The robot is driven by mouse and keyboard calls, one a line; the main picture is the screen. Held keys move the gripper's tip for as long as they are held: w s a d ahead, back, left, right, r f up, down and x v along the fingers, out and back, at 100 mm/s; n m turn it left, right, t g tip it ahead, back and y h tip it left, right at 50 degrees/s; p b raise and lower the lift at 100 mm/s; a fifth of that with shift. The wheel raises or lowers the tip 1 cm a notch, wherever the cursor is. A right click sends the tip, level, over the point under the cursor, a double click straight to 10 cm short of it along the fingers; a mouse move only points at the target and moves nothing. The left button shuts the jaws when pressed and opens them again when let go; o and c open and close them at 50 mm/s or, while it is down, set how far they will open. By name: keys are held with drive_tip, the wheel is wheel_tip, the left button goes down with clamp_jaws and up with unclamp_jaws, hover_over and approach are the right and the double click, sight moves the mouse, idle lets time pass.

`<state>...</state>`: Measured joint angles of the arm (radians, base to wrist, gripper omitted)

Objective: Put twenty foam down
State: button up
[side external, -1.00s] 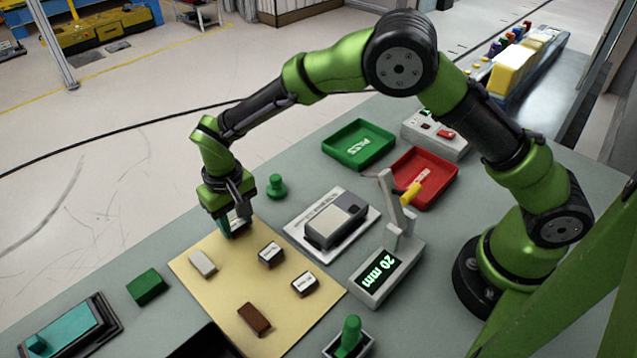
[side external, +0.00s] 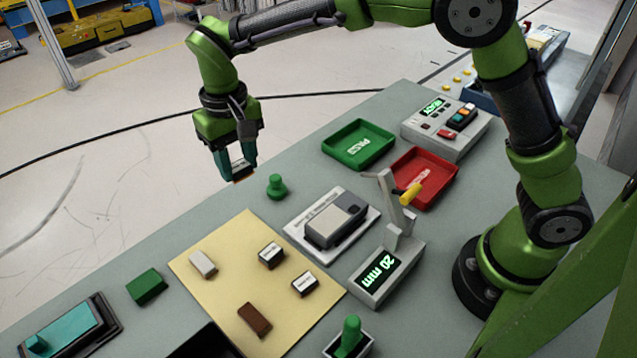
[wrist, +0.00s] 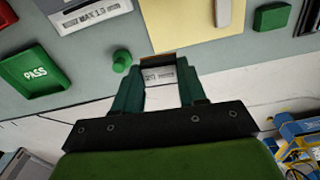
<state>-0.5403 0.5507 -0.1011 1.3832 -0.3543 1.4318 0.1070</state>
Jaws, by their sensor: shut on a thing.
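My gripper (side external: 240,170) is shut on a small labelled block (wrist: 160,74). The block has a white label and a brown edge; its marking is too small to read surely. In the side view it is mostly hidden by the fingers, with its lower edge (side external: 242,180) showing. My gripper is raised, beyond the far edge of the yellow mat (side external: 225,290). On the mat lie a pale grey block (side external: 203,264), two dark blocks with white labels (side external: 271,254) (side external: 304,284) and a brown block (side external: 254,320).
A gauge showing "20 mm" (side external: 380,275) stands right of the mat, with a grey device on a white plate (side external: 335,222) near it. A green PASS tray (side external: 385,136), a red tray (side external: 447,175) and a button box (side external: 470,150) stand behind.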

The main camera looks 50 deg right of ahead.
drive_tip(key=s+d+r, duration=0.2)
drive_tip(key=s+d, duration=0.3)
hover_over(329, 220)
wheel_tip(329, 220, down, 2)
drive_tip(key=shift+n, duration=0.5)
wheel_tip(329, 220, down, 6)
drive_tip(key=shift+s+r, duration=0.1)
drive_tip(key=shift+r, duration=0.1)
drive_tip(key=shift+f, duration=2.3)
drive_tip(key=shift+f, duration=0.1)
drive_tip(key=o, duration=1)
